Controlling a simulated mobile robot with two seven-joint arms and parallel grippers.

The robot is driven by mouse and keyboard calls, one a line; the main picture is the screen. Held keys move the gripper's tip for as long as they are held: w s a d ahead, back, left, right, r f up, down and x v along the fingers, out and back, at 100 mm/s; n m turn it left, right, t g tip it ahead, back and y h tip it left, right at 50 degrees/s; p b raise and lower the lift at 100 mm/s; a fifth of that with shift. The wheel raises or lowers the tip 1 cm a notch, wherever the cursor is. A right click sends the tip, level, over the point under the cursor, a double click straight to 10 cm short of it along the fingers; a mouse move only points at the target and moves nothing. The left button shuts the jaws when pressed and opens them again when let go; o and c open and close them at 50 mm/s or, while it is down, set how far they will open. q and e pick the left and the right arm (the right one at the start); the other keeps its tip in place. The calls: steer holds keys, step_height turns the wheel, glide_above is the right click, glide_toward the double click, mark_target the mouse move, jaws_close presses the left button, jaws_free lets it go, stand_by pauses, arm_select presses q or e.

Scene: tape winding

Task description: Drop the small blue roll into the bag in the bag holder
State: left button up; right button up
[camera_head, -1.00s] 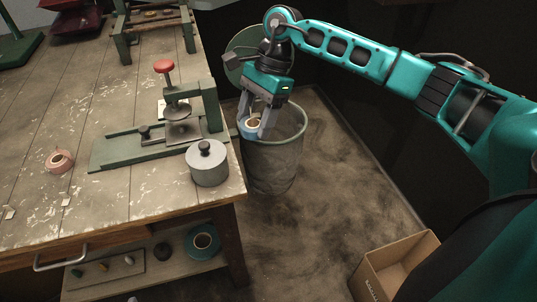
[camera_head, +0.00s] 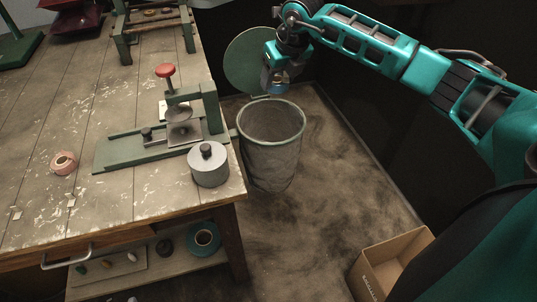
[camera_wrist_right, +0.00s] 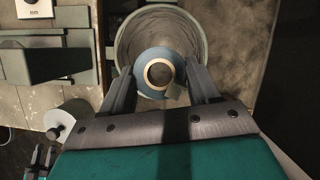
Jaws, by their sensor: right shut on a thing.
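The small blue roll (camera_wrist_right: 159,73), with a pale ring and brown core, sits between the fingertips of my right gripper (camera_wrist_right: 160,88). In the head view my right gripper (camera_head: 276,80) is shut on this roll (camera_head: 279,85), tilted and partly hidden by the hand. The bag holder (camera_head: 301,128) is a round, greenish-rimmed bin beside the table, with a dark grey bag (camera_head: 268,120) inside it. In the head view the gripper appears above and beyond the far rim. In the wrist view the bag holder's rim (camera_wrist_right: 122,35) lies behind the roll.
A round green lid (camera_head: 240,62) stands open behind the bag holder. The wooden table (camera_head: 100,190) at left carries a press (camera_head: 180,130), a grey cylinder (camera_head: 209,170) and a pink roll (camera_head: 63,163). A cardboard box (camera_head: 395,262) lies on the floor at lower right.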

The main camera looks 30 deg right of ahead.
mark_target(280, 91)
steer(key=shift+w+d+f+m, duration=0.1)
steer(key=shift+d+m, duration=0.15)
steer(key=shift+m, duration=0.15)
steer(key=shift+f+b, duration=0.6)
steer(key=shift+f, duration=0.05)
step_height(280, 91, down, 3)
steer(key=shift+f+b, duration=0.1)
steer(key=shift+b, duration=1)
steer(key=shift+f+b, duration=0.4)
steer(key=shift+f, duration=0.2)
steer(key=o, duration=1.1)
arm_select(q)
steer(key=shift+w+d+f, duration=0.5)
steer(key=shift+d+f, duration=0.3)
arm_select(e)
steer(key=shift+o, duration=0.2)
